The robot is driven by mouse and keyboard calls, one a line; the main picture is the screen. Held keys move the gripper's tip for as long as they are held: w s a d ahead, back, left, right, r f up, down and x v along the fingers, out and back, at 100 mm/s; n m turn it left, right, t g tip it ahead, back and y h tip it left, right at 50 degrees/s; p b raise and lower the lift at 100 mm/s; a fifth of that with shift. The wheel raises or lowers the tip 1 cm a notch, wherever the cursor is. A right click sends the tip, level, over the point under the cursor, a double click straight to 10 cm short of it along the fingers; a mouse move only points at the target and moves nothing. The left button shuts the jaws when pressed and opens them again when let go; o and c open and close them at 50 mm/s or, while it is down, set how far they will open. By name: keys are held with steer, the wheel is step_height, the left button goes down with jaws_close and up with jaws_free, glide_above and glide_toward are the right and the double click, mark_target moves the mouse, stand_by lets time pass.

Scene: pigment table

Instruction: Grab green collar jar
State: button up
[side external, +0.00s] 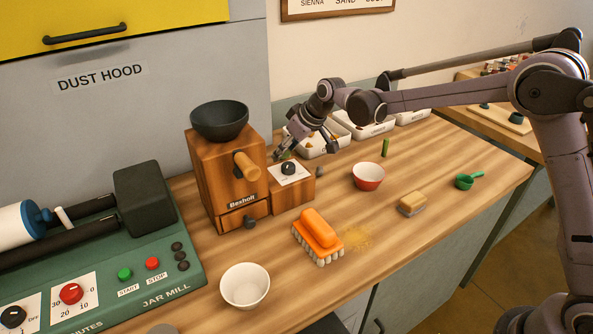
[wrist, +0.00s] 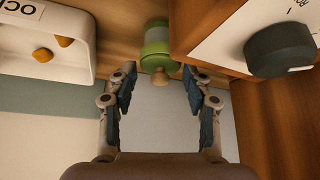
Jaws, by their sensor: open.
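The green collar jar (wrist: 156,48) shows in the wrist view at the top centre, with a green band and a small tan knob facing my gripper. My gripper (wrist: 159,76) is open, its two fingers apart on either side of the knob end. In the side external view my gripper (side external: 303,151) is behind the wooden mill's box, where only a small patch of green shows, so the jar is mostly hidden there.
In the wrist view, the mill box with a black dial (wrist: 279,50) is close on the right and a white bin (wrist: 75,68) on the left. In the side external view, a red bowl (side external: 368,178), an orange brush (side external: 319,230) and a white bowl (side external: 245,288) stand nearer.

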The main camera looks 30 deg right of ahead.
steer(key=shift+s+x, duration=0.15)
steer(key=shift+x, duration=0.85)
steer(key=shift+s+x, duration=0.1)
steer(key=shift+x, duration=0.95)
steer(key=shift+d+f, duration=0.15)
steer(key=c, duration=0.9)
